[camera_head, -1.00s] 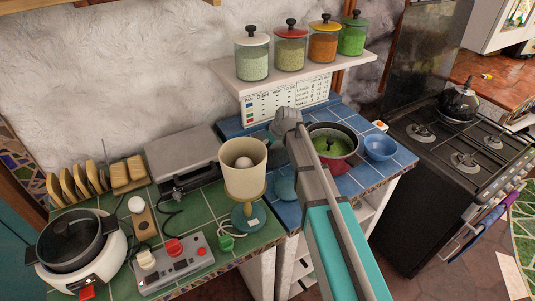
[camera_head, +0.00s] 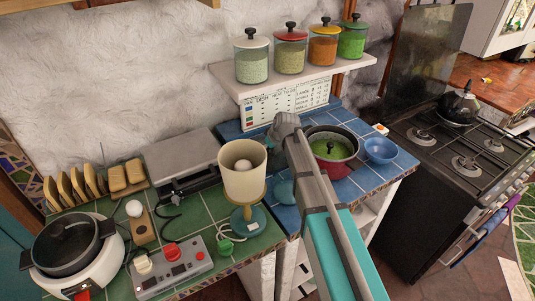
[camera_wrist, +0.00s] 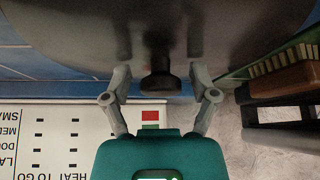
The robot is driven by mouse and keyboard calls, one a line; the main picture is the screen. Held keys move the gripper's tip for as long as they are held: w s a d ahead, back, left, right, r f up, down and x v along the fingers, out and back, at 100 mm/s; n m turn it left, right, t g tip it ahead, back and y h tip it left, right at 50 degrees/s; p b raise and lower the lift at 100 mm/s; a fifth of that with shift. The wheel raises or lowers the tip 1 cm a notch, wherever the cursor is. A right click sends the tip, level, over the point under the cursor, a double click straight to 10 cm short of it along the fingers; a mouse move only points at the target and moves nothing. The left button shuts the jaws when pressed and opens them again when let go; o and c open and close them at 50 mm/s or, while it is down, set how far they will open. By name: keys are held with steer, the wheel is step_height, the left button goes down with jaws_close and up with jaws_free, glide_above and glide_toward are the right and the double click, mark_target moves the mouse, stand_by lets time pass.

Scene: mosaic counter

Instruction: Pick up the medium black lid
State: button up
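In the wrist view, a large dark, shiny round lid (camera_wrist: 80,22) fills the top, with a black knob (camera_wrist: 160,84) sticking out of its middle. My gripper (camera_wrist: 158,75) is open, its two fingers spread on either side of the knob with gaps on both sides. In the camera on my body, my gripper (camera_head: 284,126) is over the blue-tiled counter, just right of the cream lamp. My arm and the lamp hide most of the lid there, and I cannot make out its outline.
A cream lamp (camera_head: 242,172) stands close left of my gripper. A shelf (camera_head: 300,77) with jars hangs above. A white cooker (camera_head: 105,263) stands far left.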

jaws_close()
steer(key=shift+r, duration=0.15)
step_height(320, 180, up, 10)
steer(key=p, duration=1)
stand_by(0.8)
